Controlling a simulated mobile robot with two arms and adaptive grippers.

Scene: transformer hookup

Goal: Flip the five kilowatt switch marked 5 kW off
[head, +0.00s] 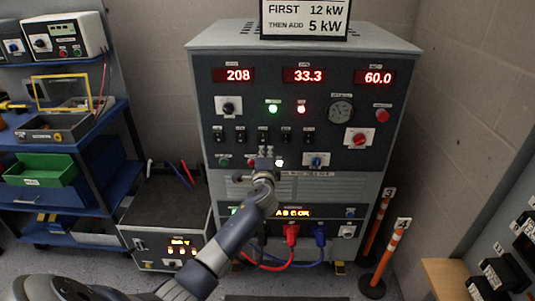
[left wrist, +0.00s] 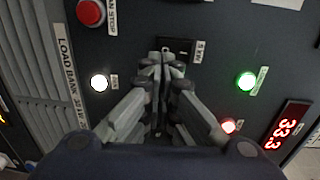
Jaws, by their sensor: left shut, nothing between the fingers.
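A grey cabinet (head: 408,120) with a dark front panel carries a row of several small black switches (head: 240,136) below its red displays. My left gripper (head: 266,152) is in front of the middle of this row. In the left wrist view its two fingers (left wrist: 166,58) are together, with nothing between them. Their tips are at a black switch (left wrist: 180,45) whose small label seems to read 5 kW. The fingers partly cover it. I cannot tell whether they touch it or which way its lever points. My right gripper is not in view.
A sign (head: 305,18) on top reads FIRST 12 kW, THEN ADD 5 kW. A white lamp (left wrist: 100,83) and a green lamp (left wrist: 246,80) glow beside the fingers. A red button (left wrist: 91,12) is close by. Orange posts (head: 386,262) stand at the right; shelves are at the left.

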